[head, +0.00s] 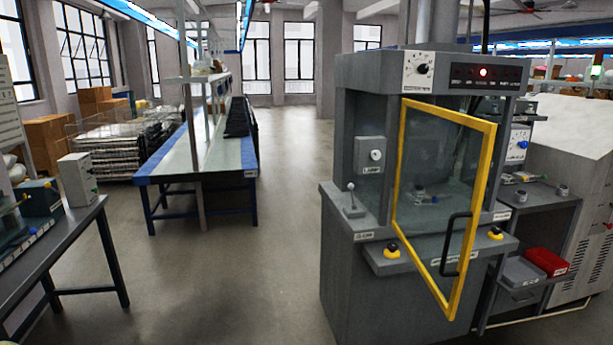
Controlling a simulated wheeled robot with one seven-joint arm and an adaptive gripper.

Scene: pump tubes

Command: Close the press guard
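The press (350,240) is a grey cabinet at the right of the head view. Its guard (402,150) is a clear panel in a yellow frame with a black handle (456,245). The guard stands partly open, swung out toward me on the right, with its left side near the cabinet front. Through the panel I see a small fitting on the press bed. A red lamp (483,72) is lit on the top panel. My gripper does not show.
Two yellow-and-black buttons (391,251) sit on the front ledge, one at each side. A small lever (352,197) stands at left. A side shelf holds a red bin (546,262). A table (60,255) is at left; the floor (240,280) between is clear.

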